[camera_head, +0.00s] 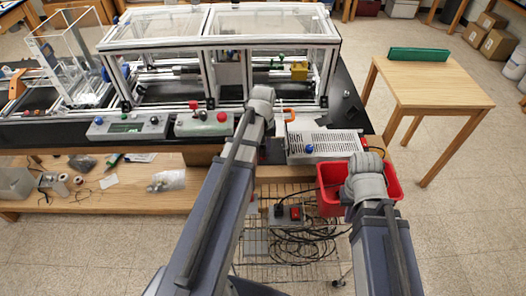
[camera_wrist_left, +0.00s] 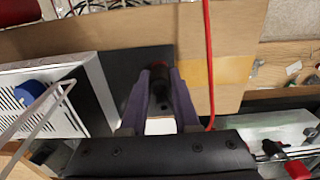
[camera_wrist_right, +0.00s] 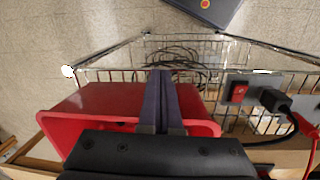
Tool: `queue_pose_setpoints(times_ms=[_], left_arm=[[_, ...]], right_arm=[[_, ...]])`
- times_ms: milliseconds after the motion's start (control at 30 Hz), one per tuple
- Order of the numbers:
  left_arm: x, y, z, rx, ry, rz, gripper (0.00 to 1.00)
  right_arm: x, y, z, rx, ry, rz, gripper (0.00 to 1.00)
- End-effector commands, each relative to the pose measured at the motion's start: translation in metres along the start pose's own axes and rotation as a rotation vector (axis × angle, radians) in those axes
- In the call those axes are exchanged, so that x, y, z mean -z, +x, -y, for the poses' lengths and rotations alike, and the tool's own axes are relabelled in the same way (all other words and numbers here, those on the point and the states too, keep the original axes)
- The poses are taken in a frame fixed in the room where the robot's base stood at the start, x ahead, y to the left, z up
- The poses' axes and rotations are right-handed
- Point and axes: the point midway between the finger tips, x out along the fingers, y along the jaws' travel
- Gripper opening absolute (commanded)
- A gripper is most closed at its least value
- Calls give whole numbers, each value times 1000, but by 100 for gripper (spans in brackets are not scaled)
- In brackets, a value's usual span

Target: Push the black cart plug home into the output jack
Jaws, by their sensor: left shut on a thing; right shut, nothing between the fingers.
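A black plug (camera_wrist_right: 275,100) with a black cord is at the grey box on the wire cart, beside a red switch (camera_wrist_right: 237,93). The plug (camera_head: 279,210) and the box (camera_head: 287,216) also show low in the head view. How deep the plug sits, and the jack's opening, cannot be told. My left gripper (camera_wrist_left: 162,76) is over the bench edge, well away from this plug, with its fingers shut on a small dark thing that is hard to make out. My right gripper (camera_wrist_right: 160,76) is shut and empty over the red bin, left of the box in its wrist view.
The red bin (camera_wrist_right: 100,105) is close under my right gripper. A perforated white unit with a blue knob (camera_wrist_left: 30,92) stands beside my left gripper. A red cable (camera_wrist_left: 208,50) passes close by its fingers. Loose black cables (camera_head: 300,240) lie on the wire cart.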

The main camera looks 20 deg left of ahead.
Motion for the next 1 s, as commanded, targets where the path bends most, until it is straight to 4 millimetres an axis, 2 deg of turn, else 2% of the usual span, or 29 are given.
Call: queue_pose_setpoints(times_ms=[267, 1000], left_arm=[[0, -3, 0, 0, 0, 0, 0], [0, -32, 0, 0, 0, 0, 0]], right_arm=[[0, -3, 0, 0, 0, 0, 0], [-2, -32, -3, 0, 0, 0, 0]])
